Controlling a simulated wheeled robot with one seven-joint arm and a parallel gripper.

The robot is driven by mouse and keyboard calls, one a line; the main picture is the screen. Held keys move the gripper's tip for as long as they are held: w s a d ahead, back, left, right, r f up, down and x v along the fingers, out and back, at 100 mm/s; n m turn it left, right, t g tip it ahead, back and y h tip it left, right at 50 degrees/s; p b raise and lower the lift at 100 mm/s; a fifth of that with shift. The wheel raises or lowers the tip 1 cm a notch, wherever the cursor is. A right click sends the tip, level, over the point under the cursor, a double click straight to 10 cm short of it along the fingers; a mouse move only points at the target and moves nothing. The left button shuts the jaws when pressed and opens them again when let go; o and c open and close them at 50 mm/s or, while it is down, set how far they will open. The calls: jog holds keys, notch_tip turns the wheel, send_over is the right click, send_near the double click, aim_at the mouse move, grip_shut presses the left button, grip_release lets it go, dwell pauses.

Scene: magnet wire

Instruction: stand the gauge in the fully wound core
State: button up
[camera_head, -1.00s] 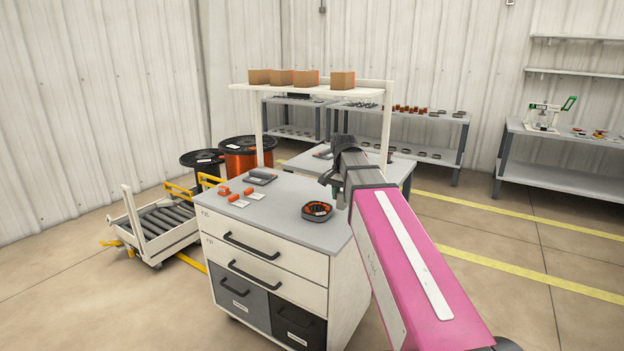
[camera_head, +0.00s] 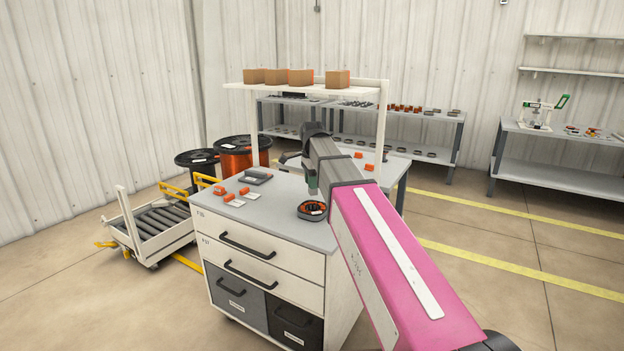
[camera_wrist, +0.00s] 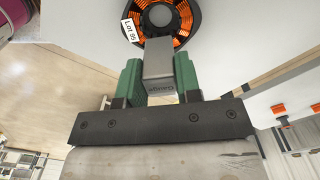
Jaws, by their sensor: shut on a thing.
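A round black core (camera_head: 313,210) with orange windings all around its ring lies on the grey cabinet top (camera_head: 270,215). In the wrist view the core (camera_wrist: 184,38) shows at the top, with a white "Lot 95" label and a grey middle. The gauge's far end overlaps the core's near rim in this view. In the head view my gripper (camera_head: 312,184) is just above the core. The gauge's lower end cannot be made out clearly there.
Small orange pieces with white cards (camera_head: 236,203) and a dark grey tray (camera_head: 257,176) lie on the left of the cabinet top. A white shelf (camera_head: 300,90) with several boxes stands above. Another table (camera_head: 395,165) is behind.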

aim_at(312, 192)
jog(key=shift+f, duration=2.3)
jog(key=shift+f, duration=1.7)
dwell(0.5)
jog(key=o, duration=1.1)
jog(key=shift+r, duration=0.1)
jog(key=shift+r, duration=2.4)
notch_tip(312, 192, up, 11)
jog(key=shift+f, duration=0.1)
